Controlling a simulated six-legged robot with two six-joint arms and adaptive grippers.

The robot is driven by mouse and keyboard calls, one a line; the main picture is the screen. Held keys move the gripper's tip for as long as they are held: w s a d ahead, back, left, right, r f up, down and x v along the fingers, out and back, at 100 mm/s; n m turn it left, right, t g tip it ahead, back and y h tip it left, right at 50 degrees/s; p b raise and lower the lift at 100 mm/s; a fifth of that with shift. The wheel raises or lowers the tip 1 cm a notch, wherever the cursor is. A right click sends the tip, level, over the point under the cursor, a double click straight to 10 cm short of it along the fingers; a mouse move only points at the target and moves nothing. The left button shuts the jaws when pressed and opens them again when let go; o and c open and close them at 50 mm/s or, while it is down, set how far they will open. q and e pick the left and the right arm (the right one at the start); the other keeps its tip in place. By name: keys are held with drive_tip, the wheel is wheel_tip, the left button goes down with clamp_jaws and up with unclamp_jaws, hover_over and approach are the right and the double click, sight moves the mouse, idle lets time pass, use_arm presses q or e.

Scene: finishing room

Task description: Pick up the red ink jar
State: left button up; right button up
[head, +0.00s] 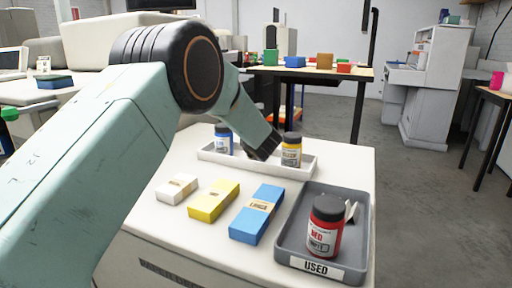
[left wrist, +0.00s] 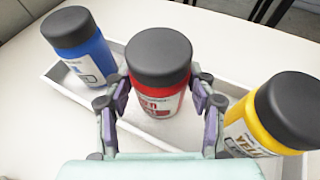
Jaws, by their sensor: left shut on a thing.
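In the left wrist view, a red ink jar (left wrist: 160,98) with a black lid stands between the two fingers of my left gripper (left wrist: 160,90), which is shut on it. A blue jar (left wrist: 82,48) is to its left and a yellow jar (left wrist: 268,118) to its right. A white tray (left wrist: 62,82) is beneath them. In the head view my left gripper (head: 263,147) is at the tray, and my arm hides the held jar. Another red jar (head: 324,232) stands in a grey tray (head: 290,232) labelled USED. My right gripper is not in view.
White, yellow and blue boxes (head: 257,214) lie in a row on the white tabletop in front of the white tray (head: 222,156). A small white object (head: 351,209) lies beside the red jar in the grey tray.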

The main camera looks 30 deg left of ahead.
use_arm(q)
wheel_tip(320, 180, up, 9)
drive_tip(key=p, duration=0.3)
drive_tip(key=shift+p, duration=0.3)
drive_tip(key=shift+w+r+p, duration=0.1)
drive_tip(key=shift+r+p, duration=0.45)
drive_tip(key=shift+r, duration=0.35)
